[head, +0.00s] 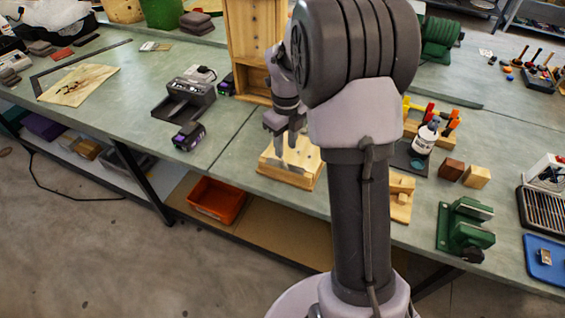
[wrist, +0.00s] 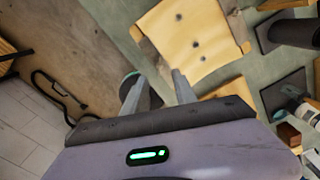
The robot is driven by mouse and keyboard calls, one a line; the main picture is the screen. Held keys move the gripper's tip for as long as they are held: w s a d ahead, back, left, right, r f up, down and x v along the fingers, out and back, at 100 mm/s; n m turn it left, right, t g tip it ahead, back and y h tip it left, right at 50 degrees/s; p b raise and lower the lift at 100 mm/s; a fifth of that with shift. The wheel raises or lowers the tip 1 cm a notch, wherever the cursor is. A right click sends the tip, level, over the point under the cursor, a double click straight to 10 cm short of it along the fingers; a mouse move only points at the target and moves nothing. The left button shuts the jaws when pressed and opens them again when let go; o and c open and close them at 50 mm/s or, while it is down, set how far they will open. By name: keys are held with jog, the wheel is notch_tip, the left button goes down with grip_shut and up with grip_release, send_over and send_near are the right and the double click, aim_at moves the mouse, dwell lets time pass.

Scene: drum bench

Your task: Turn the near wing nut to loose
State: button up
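My gripper (head: 286,142) is over a pale wooden block (head: 290,168) near the front edge of the bench in the head view. In the wrist view my gripper (wrist: 157,76) shows two grey fingers spread apart with nothing held between them. A pale wooden board (wrist: 192,38) with several small dark spots lies beyond the fingertips there. I cannot make out a wing nut in either view, nor tell whether the spots are holes or hardware. My gripper partly covers the block in the head view.
A wooden cabinet (head: 250,40) stands behind the block. A green vise (head: 466,228), a white bottle (head: 425,137) and two small wood blocks (head: 463,172) are to the right. A purple-black battery (head: 189,136) is at left. Bare bench (head: 228,150) lies between it and the block.

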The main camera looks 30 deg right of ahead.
aim_at(285, 164)
notch_tip(285, 164, down, 6)
jog(key=shift+f+b, duration=0.1)
jog(key=shift+b, duration=0.65)
grip_shut()
